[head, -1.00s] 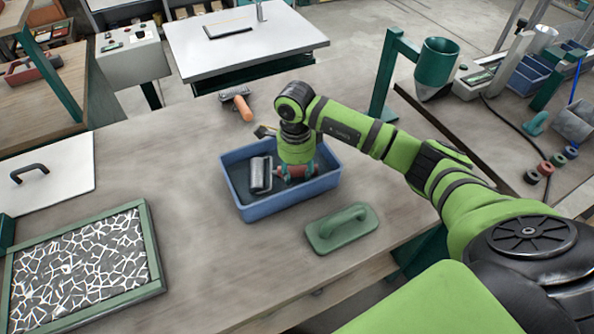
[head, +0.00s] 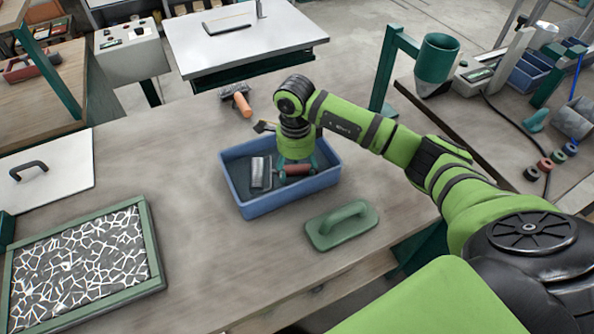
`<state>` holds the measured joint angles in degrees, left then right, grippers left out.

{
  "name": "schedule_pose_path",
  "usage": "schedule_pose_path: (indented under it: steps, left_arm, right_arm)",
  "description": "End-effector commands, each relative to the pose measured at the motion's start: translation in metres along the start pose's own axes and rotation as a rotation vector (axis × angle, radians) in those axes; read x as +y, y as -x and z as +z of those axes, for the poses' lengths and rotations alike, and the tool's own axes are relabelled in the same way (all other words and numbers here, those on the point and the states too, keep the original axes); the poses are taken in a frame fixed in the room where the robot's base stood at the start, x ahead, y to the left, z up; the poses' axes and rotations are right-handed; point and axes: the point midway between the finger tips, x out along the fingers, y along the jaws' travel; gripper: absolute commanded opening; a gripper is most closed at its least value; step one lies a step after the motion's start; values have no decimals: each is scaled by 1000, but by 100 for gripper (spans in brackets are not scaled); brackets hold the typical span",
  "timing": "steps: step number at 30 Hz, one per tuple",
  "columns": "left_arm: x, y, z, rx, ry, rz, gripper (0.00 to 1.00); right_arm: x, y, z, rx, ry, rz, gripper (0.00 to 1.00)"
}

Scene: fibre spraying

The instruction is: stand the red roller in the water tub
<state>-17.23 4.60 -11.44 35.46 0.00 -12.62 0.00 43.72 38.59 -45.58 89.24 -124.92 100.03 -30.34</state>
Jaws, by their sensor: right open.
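The blue water tub (head: 262,208) stands on the table, near the middle of the view. The red roller (head: 298,170) is inside the tub, in its right part; its lower parts are hard to make out. My right gripper (head: 297,162) points down into the tub, directly over the red roller. It is open, and its fingers are partly hidden by its own body and the roller. My left gripper is not in view.
A grey metal roller (head: 261,172) is in the tub's left part. An orange-handled tool (head: 241,104) lies behind the tub. A green float (head: 341,226) lies in front. A framed panel with white, crack-like lines (head: 84,258) lies at left. The tabletop left of the tub is clear.

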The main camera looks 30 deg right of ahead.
Motion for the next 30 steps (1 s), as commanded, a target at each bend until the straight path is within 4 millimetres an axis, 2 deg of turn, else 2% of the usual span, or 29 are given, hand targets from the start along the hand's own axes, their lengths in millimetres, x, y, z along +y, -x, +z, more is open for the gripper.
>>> schedule_pose_path:
  steps: [1, 9, 15, 21, 30]
  left_arm:
    - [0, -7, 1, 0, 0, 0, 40]
    - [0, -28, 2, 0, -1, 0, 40]
    - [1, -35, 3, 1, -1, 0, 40]
    - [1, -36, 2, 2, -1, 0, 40]
    - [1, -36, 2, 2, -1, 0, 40]
  right_arm:
    - [-2, 7, 0, -2, 2, -7, 65]
    - [-2, 66, 0, -3, 1, -8, 65]
    - [-1, 96, 0, 0, 1, -3, 65]
    - [0, 106, 0, 1, 0, -1, 65]
    - [0, 106, 0, 1, 0, 0, 65]
